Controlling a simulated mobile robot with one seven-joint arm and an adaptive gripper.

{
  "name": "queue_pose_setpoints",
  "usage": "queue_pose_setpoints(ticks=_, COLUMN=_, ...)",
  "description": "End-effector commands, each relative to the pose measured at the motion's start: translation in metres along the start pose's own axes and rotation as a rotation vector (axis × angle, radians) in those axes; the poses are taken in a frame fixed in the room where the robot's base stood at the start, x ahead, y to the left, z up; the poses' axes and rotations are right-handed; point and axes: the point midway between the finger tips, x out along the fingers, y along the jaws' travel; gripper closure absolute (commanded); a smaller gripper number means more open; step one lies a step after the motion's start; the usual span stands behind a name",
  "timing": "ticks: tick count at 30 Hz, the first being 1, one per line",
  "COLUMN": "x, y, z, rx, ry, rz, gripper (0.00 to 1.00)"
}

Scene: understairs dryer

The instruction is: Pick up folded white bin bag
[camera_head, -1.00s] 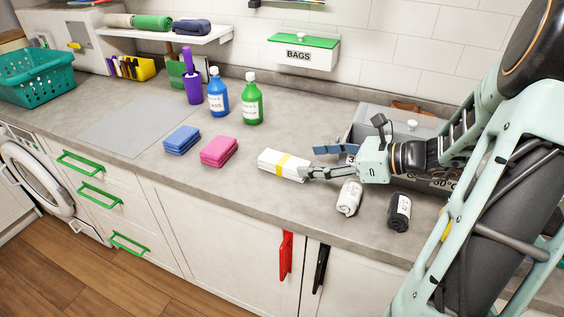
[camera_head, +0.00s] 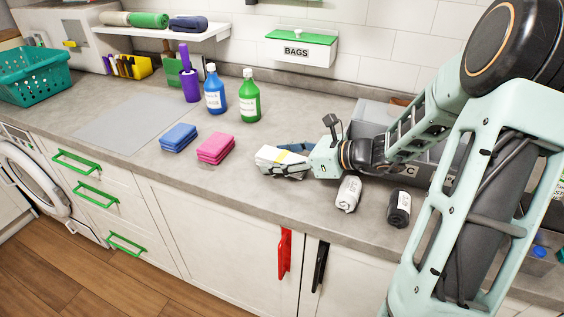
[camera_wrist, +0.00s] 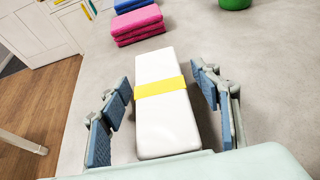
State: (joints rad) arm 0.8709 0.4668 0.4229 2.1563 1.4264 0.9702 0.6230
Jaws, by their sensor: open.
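The folded white bin bag (camera_wrist: 168,119) lies on the grey worktop with a yellow band around its middle. In the wrist view it is between the two blue-padded fingers of my gripper (camera_wrist: 163,108), with a gap visible on each side. My gripper is open. In the head view the bag (camera_head: 272,155) is partly hidden by my gripper (camera_head: 287,163), which reaches over it from the right.
Pink cloths (camera_head: 215,148) and blue cloths (camera_head: 179,138) lie left of the bag. A white roll (camera_head: 347,195) and a black roll (camera_head: 399,208) lie close by at the front right. A grey bin (camera_head: 375,112) stands behind my wrist. Bottles (camera_head: 249,97) stand farther back.

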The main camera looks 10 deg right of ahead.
Motion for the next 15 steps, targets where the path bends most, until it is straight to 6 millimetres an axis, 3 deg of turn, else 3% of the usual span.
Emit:
queue_pose_setpoints(ticks=2, x=-0.0003, y=-0.0001, z=0.0002, rx=0.0, ry=0.0, rz=0.0, gripper=0.42)
queue_pose_setpoints(ticks=12, x=-0.0007, y=-0.0001, z=0.0002, rx=0.0, ry=0.0, rz=0.0, gripper=0.79)
queue_pose_setpoints(ticks=15, x=-0.0007, y=-0.0001, z=0.0003, rx=-0.001, ry=0.0, rz=0.0, gripper=0.8)
